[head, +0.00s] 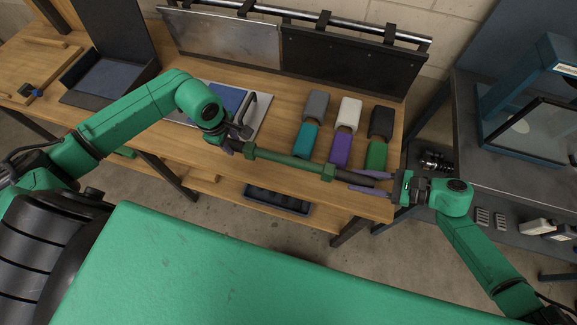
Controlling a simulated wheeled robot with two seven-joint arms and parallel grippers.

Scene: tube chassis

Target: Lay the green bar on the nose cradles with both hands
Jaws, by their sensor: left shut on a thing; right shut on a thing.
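The green bar (290,160) is held level-looking across the front of the wooden bench, with darker ends. My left gripper (232,145) is shut on its left end. My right gripper (368,183) is shut on its right end, at the bench's front right corner. The bar appears to be above the bench's front edge; its exact height is hard to tell. I cannot pick out the nose cradles with certainty.
The wooden bench (277,185) carries several two-coloured blocks, with teal (304,139), purple (340,150) and green (376,156) front parts, just behind the bar. A metal plate with a handle (263,103) lies by my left wrist. Upright panels (340,65) and a tube rail stand behind.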

